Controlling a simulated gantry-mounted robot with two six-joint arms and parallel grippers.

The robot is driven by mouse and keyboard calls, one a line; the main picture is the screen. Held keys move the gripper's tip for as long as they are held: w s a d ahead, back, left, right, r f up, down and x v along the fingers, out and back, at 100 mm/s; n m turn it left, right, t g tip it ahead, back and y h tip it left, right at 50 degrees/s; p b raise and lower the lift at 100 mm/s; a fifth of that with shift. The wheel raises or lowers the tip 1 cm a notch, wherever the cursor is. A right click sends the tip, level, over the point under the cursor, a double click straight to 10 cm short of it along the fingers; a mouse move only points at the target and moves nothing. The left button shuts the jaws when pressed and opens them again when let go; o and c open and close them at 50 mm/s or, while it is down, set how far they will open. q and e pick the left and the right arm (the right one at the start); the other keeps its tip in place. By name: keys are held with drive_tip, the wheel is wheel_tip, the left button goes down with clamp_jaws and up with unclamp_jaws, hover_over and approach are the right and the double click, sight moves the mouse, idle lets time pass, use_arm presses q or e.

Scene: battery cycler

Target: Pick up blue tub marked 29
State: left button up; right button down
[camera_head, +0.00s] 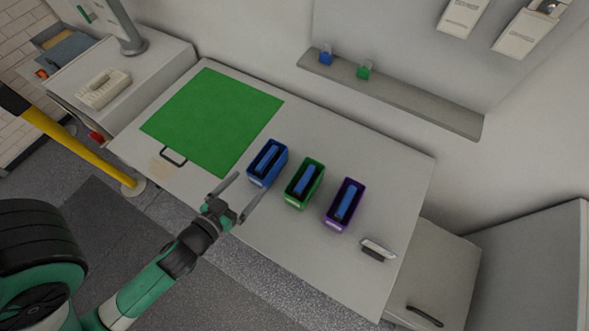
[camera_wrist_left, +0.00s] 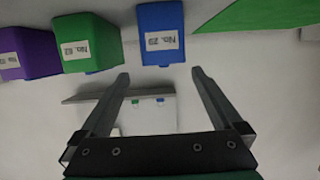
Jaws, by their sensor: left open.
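The blue tub (camera_head: 267,163) stands on the white table, left-most in a row of three tubs, with a blue item inside. In the left wrist view the blue tub (camera_wrist_left: 161,22) is at the top centre; its white label is inverted and its number is hard to read. My left gripper (camera_head: 249,183) is open and empty, on the near side of the blue tub. In the wrist view the open fingers (camera_wrist_left: 159,73) point toward the tub, which lies beyond their tips. My right gripper is out of view.
A green tub (camera_head: 304,183) and a purple tub (camera_head: 343,204) stand close to the right. A green mat (camera_head: 214,118) lies left of the blue tub. A black-framed item (camera_head: 173,156) lies near the mat's front edge, and a small device (camera_head: 378,248) sits at the right.

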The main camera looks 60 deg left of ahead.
sight(258, 172)
use_arm(q)
drive_tip(key=shift+w+a+p, duration=0.15)
drive_tip(key=shift+a+p, duration=0.15)
drive_tip(key=shift+p, duration=0.05)
drive_tip(key=p+x, duration=0.2)
drive_tip(key=x, duration=0.3)
drive_tip(key=shift+w+a+f, duration=0.15)
drive_tip(key=shift+w, duration=0.15)
drive_tip(key=shift+w+f, duration=0.1)
drive_tip(key=shift+f, duration=0.05)
drive_tip(key=shift+w+a+f+p, duration=0.1)
drive_tip(key=shift+w+a+p, duration=0.15)
drive_tip(key=shift+a+p, duration=0.05)
drive_tip(key=x, duration=0.4)
drive_tip(key=shift+w+a+f, duration=0.15)
drive_tip(key=shift+f, duration=0.15)
drive_tip(key=shift+r, duration=0.15)
clamp_jaws()
